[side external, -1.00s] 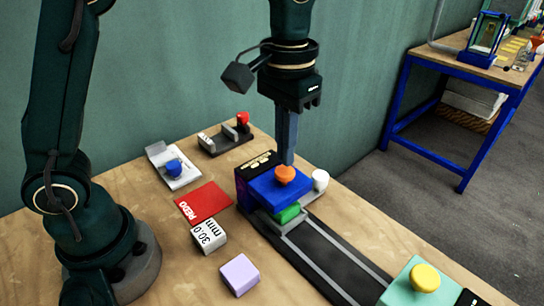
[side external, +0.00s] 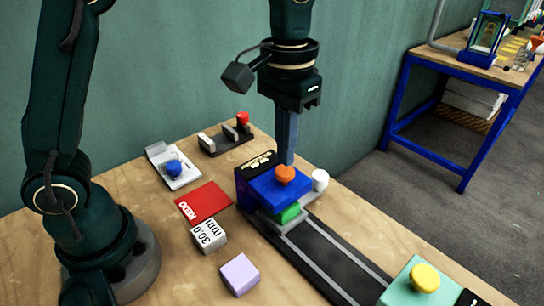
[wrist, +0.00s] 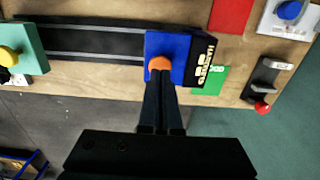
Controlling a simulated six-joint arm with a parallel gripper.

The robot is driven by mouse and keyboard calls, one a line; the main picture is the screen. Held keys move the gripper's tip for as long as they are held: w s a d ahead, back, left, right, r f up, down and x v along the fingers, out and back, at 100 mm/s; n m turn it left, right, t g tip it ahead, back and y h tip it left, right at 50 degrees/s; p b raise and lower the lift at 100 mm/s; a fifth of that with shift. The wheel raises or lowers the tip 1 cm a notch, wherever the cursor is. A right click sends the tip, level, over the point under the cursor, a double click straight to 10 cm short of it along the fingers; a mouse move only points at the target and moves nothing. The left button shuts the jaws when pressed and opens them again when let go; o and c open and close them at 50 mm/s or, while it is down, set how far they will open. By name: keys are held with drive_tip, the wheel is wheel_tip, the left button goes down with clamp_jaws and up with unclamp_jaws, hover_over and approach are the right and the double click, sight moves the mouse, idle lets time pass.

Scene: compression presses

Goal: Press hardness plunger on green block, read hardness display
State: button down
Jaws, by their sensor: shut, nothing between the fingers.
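The blue press (side external: 277,188) with an orange plunger knob (side external: 285,174) stands at the end of a dark rail. The green block (side external: 290,212) sits beneath the blue press head, partly hidden by it. My gripper (side external: 286,160) is shut and points down, its fingertips at or just above the orange knob; I cannot tell if they touch. In the wrist view the closed fingers reach the orange knob (wrist: 159,64) on the blue head (wrist: 182,45). A dark display panel (wrist: 203,62) with light characters is on the press's side, its reading not legible.
A red card (side external: 203,203), a white block marked 30.0 mm (side external: 209,236) and a lilac block (side external: 239,274) lie left of the rail (side external: 325,255). A teal press with a yellow knob (side external: 425,278) is at the rail's near end. A blue-knobbed device (side external: 174,168) stands behind.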

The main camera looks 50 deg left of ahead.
sight(284, 170)
drive_tip(key=shift+f, duration=1.25)
idle(1.4)
drive_tip(key=shift+r, duration=3.55)
drive_tip(key=shift+a+r, duration=0.1)
drive_tip(key=s+a+r+n+t, duration=0.1)
drive_tip(key=s+a+r+t, duration=0.25)
drive_tip(key=s, duration=0.35)
drive_tip(key=s+a+f+m+t, duration=0.1)
drive_tip(key=s+a+f+t, duration=0.1)
drive_tip(key=s+f, duration=0.3)
drive_tip(key=shift+a+f, duration=0.4)
drive_tip(key=shift+f, duration=0.75)
